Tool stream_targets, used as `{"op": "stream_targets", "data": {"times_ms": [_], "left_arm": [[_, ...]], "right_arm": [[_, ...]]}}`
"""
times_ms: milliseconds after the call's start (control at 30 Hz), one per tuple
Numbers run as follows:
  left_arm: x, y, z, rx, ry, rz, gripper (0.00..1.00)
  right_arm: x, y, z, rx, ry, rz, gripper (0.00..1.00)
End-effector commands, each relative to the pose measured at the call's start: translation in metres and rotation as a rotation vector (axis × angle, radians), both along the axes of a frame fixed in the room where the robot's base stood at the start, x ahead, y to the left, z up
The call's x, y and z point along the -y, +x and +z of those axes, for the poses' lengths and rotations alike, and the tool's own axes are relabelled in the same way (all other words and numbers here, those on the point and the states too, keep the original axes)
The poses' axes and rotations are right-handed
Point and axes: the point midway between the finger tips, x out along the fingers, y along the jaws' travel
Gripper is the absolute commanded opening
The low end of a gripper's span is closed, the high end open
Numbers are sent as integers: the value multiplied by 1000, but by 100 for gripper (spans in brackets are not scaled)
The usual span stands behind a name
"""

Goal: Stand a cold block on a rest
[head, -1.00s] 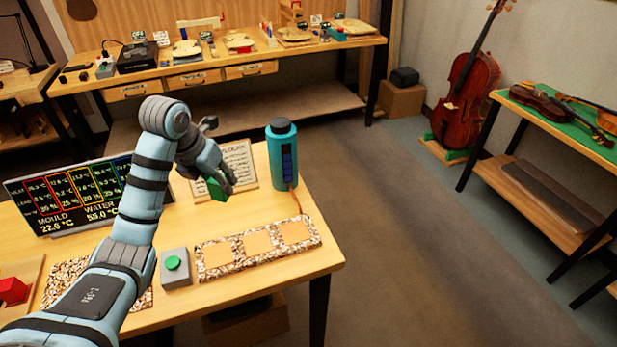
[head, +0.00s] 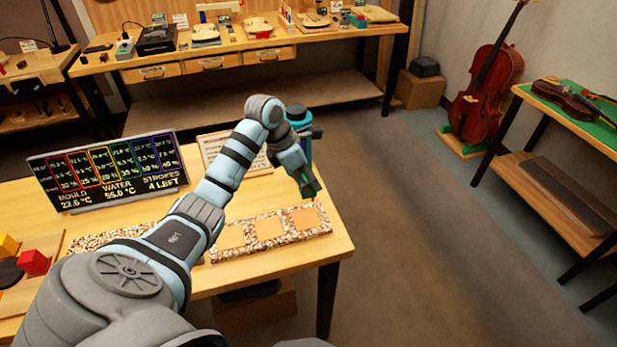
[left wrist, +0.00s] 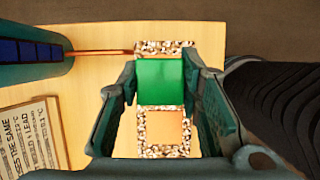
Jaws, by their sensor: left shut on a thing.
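My left gripper (head: 308,184) is shut on a green block (left wrist: 160,82), with a finger on either side of it. The block also shows small and dark at the fingertips in the head view (head: 310,191). The rest is a speckled strip (head: 252,254) with orange pads, lying along the table's front right. The block is over the right-end pad (head: 305,218), which it hides in the left wrist view. It looks a little above the pad, but I cannot tell the exact gap. A neighbouring pad (left wrist: 165,127) is bare. My right gripper is not in view.
A teal cylinder (left wrist: 32,45) stands close behind the rest, partly hidden by my arm in the head view. A printed sheet (left wrist: 34,135) and a display (head: 108,172) are farther left.

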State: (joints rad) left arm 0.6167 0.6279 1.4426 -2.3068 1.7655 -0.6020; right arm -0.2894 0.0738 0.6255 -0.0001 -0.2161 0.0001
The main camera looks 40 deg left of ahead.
Motion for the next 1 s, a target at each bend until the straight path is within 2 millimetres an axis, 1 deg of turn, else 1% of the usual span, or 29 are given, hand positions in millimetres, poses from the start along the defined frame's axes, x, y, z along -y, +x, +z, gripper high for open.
{"op": "stream_targets", "data": {"times_ms": [67,167,267,400,500,600,733,1000], "left_arm": [[0,0,-2,1,0,1,7],[1,0,-11,1,0,-1,7],[2,0,-26,0,0,-1,7],[2,0,-53,-1,0,0,7],[1,-1,-72,-1,0,1,7],[1,-1,-86,-1,0,1,7],[1,-2,-92,-1,1,1,7],[1,-1,-90,1,1,0,7]], "right_arm": [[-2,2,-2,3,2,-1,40],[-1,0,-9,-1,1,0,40],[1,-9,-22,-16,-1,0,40],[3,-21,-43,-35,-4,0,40],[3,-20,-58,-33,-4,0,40],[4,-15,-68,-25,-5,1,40],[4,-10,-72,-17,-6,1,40],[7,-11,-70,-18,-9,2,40]]}}
